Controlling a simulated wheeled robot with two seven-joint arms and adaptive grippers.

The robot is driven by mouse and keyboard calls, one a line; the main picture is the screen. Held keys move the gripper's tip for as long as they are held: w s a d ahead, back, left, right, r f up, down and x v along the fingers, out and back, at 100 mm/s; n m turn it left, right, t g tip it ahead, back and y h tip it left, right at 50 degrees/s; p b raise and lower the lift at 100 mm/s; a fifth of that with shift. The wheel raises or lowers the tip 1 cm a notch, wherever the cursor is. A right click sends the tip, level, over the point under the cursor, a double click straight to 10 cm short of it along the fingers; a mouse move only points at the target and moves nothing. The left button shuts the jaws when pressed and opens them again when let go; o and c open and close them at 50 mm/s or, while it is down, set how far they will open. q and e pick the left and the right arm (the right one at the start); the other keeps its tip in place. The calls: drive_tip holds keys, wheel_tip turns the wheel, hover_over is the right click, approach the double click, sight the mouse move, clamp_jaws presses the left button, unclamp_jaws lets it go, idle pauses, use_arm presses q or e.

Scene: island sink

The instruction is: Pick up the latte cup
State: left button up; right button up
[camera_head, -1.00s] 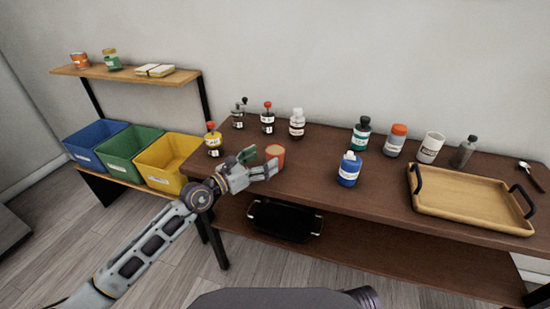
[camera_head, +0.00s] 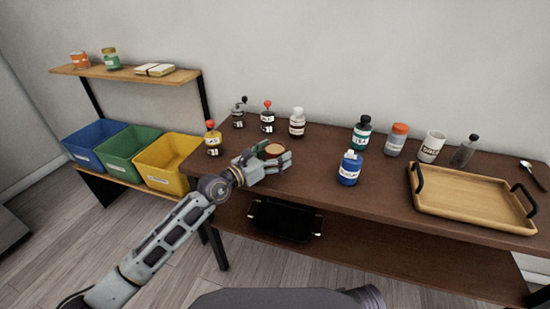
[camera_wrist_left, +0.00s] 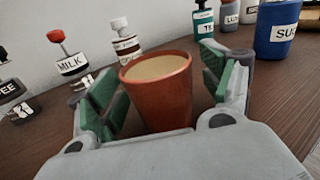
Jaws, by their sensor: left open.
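The latte cup (camera_wrist_left: 158,95) is an orange-brown cup with a pale tan top. It stands upright on the dark brown table in the left wrist view. In the head view the cup (camera_head: 273,150) is partly hidden by my left gripper (camera_head: 278,161). My left gripper is open, with its green-padded fingers on either side of the cup, as the left wrist view (camera_wrist_left: 162,88) shows. A gap shows between the cup and the right finger; I cannot tell whether the left finger touches it. My right gripper is not in view.
On the table (camera_head: 315,178), a yellow-labelled bottle (camera_head: 213,142) stands left of the gripper. Several bottles line the back, including a milk bottle (camera_wrist_left: 71,60). A blue bottle (camera_head: 349,168) stands to the right, beyond clear table. A wooden tray (camera_head: 465,200) lies further right.

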sight(275, 148)
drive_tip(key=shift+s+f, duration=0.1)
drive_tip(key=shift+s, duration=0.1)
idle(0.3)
use_arm(q)
drive_tip(key=shift+c, duration=1.2)
drive_tip(key=c, duration=1)
drive_tip(key=shift+r, duration=0.1)
drive_tip(key=shift+r, duration=0.15)
drive_tip(key=shift+r+p, duration=0.35)
drive_tip(key=shift+r, duration=0.25)
wheel_tip(275, 148, up, 7)
drive_tip(key=p, duration=0.2)
drive_tip(key=shift+f+p, duration=0.2)
drive_tip(key=shift+p, duration=0.15)
drive_tip(key=shift+r, duration=0.95)
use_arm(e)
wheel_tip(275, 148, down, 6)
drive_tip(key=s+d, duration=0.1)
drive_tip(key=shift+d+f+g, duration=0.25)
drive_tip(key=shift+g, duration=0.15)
